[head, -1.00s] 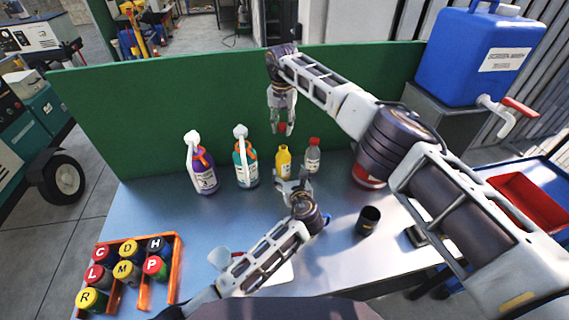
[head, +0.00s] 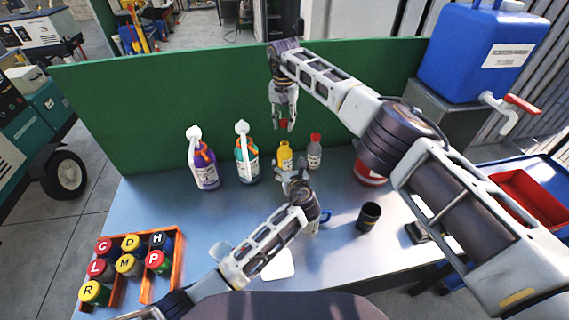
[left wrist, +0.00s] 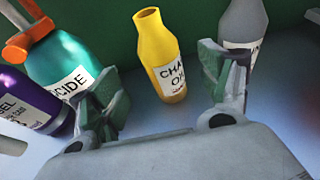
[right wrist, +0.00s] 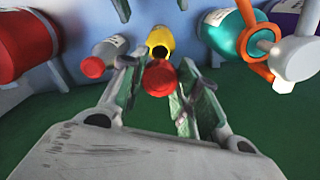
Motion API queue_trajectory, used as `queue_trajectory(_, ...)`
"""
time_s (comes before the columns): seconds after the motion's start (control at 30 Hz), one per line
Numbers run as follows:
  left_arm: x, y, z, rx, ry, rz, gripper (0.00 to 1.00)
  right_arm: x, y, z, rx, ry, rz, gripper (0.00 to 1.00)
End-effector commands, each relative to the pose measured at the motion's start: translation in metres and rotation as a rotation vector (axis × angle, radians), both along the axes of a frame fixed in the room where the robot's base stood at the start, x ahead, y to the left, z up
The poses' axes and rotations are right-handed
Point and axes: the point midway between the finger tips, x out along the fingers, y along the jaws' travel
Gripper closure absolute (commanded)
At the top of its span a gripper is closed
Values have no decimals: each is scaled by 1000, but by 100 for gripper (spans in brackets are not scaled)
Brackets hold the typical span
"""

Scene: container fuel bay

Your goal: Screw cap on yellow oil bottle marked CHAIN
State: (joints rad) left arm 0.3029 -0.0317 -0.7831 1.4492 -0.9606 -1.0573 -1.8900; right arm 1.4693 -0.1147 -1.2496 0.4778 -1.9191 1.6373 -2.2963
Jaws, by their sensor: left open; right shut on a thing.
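The yellow oil bottle (head: 285,155) stands upright on the bench near the green panel. In the left wrist view the yellow bottle (left wrist: 164,62) shows a CHAIN OIL label and an open, uncapped neck. My left gripper (head: 293,176) is open in front of the bottle, with its fingers (left wrist: 168,98) on either side and apart from it. My right gripper (head: 284,122) is shut on a red cap (right wrist: 160,78) and holds it above the bottle. In the right wrist view the bottle's mouth (right wrist: 160,50) shows beyond the cap.
A grey bottle with a red cap (head: 314,152) stands just right of the yellow one. Teal (head: 246,160) and purple (head: 204,168) spray bottles stand left. A black cup (head: 369,216) and an orange rack of lettered cans (head: 176,272) are nearer. The green panel (head: 170,110) closes the back.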

Motion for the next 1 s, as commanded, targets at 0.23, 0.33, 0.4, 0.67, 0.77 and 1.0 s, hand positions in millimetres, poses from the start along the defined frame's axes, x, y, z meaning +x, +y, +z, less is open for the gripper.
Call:
queue_trajectory(0.23,22,4,-7,-1,0,0,22,0,0,0,0,0,0,77)
queue_trajectory(0.33,31,6,-9,0,0,1,22,0,0,0,0,0,0,77)
queue_trajectory(0.4,37,7,-12,0,1,0,22,0,0,0,0,0,0,77)
queue_trajectory(0.67,57,11,-17,0,0,0,22,0,0,0,0,0,0,77)
queue_trajectory(0.77,64,12,-19,-1,0,1,22,0,0,0,0,0,0,77)
queue_trajectory(1.0,76,15,-24,0,0,1,22,0,0,0,0,0,0,77)
